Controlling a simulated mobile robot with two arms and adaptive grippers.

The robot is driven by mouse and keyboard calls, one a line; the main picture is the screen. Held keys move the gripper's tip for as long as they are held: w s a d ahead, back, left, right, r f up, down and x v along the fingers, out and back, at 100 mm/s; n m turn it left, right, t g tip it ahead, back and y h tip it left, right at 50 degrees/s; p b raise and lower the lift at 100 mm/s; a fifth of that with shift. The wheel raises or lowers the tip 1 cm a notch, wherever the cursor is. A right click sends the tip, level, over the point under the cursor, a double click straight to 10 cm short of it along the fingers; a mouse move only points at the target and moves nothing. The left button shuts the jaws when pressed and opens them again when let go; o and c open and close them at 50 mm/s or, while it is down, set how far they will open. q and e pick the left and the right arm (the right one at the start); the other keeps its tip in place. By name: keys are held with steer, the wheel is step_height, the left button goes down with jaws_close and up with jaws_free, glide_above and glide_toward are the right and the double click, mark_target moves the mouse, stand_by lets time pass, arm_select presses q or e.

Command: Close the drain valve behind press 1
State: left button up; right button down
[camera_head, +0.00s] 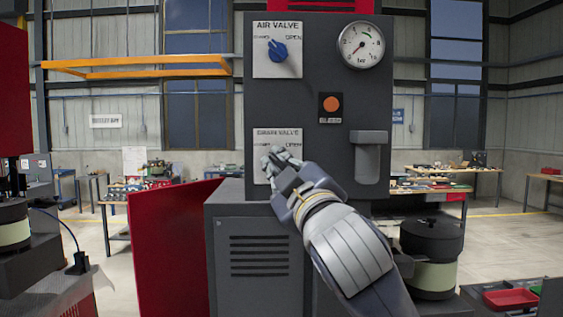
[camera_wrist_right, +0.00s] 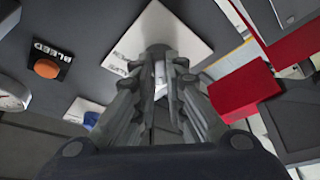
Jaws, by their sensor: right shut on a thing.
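The drain valve plate (camera_head: 262,138) is a white square low on the left of the dark control panel, with lettering at its top. My right gripper (camera_head: 274,158) is in front of this plate, its fingers shut on the drain valve handle. In the head view the gripper hides the handle, so its angle cannot be read. In the right wrist view the fingers (camera_wrist_right: 160,80) close around a grey part standing out from the white plate (camera_wrist_right: 185,25). My left gripper is not in view.
Above are the air valve's blue knob (camera_head: 278,50), a pressure gauge (camera_head: 361,45) and an orange bleed button (camera_head: 331,103). A grey housing (camera_head: 368,160) juts out right of the gripper. A red panel (camera_head: 170,245) stands at lower left, a grey vented cabinet (camera_head: 258,255) below.

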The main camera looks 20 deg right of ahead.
steer(key=shift+s+d+r, duration=0.1)
steer(key=shift+d+r, duration=0.05)
steer(key=shift+r, duration=0.25)
steer(key=c, duration=1.6)
jaws_free()
steer(key=shift+c, duration=0.2)
steer(key=shift+f, duration=0.2)
steer(key=shift+a+f, duration=0.2)
steer(key=shift+a, duration=0.05)
steer(key=v, duration=0.7)
steer(key=shift+d, duration=0.2)
steer(key=shift+s+r, duration=0.1)
